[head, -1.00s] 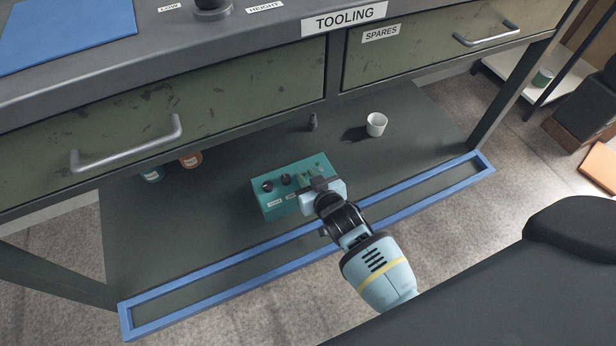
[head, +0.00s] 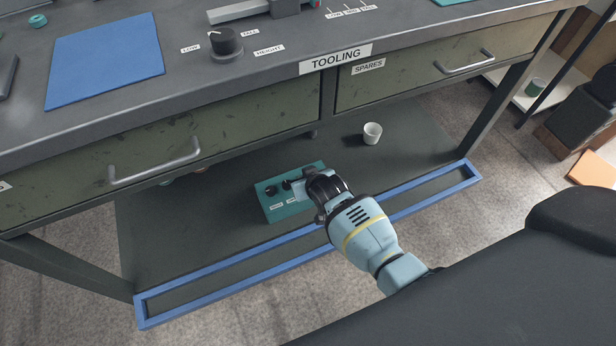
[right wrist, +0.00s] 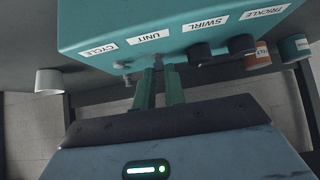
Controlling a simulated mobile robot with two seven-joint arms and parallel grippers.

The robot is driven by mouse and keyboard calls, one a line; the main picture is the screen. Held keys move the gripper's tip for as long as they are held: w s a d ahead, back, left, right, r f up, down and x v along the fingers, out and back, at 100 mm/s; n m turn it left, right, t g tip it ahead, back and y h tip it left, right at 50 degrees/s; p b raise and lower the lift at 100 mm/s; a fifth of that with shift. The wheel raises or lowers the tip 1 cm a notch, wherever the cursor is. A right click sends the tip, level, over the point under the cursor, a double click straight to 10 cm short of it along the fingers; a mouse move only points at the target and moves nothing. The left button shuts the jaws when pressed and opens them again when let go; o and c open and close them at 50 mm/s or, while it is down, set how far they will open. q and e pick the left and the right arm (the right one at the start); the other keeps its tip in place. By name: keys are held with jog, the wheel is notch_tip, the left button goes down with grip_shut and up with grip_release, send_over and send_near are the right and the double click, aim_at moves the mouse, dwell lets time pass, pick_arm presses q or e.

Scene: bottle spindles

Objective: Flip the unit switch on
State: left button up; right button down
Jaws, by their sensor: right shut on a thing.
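A teal control box (head: 277,212) sits on the lower shelf, and it fills the top of the right wrist view (right wrist: 85,28). Its labels read CYCLE, UNIT (right wrist: 148,38), SWIRL and TRICKLE. The small grey unit switch (right wrist: 157,62) is by the UNIT label, mostly hidden between my fingertips. Whether it stands on or off I cannot tell. My right gripper (right wrist: 159,78) has its dark green fingers shut on this switch. In the head view my right gripper (head: 299,188) covers the right part of the box. My left gripper is not in view.
Another small switch (right wrist: 122,65) is beside the fingers by CYCLE; black knobs (right wrist: 201,54) are on the other side. A white cup (head: 372,133) stands farther back on the shelf. A blue rail (head: 235,275) edges the shelf front. Drawers (head: 220,120) overhang it.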

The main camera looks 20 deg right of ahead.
jog(key=shift+w+r+g, duration=0.3)
jog(key=shift+w+g, duration=0.05)
jog(key=shift+g, duration=0.15)
jog(key=shift+w+f+g, duration=0.1)
jog(key=shift+w+g, duration=0.15)
jog(key=shift+g, duration=0.55)
jog(key=shift+w+f+g, duration=0.1)
jog(key=shift+w+g, duration=0.2)
jog(key=shift+g, duration=0.6)
jog(key=shift+w+g+b, duration=0.1)
jog(key=shift+g+b, duration=0.4)
jog(key=c, duration=1.5)
grip_release()
jog(key=shift+o, duration=0.2)
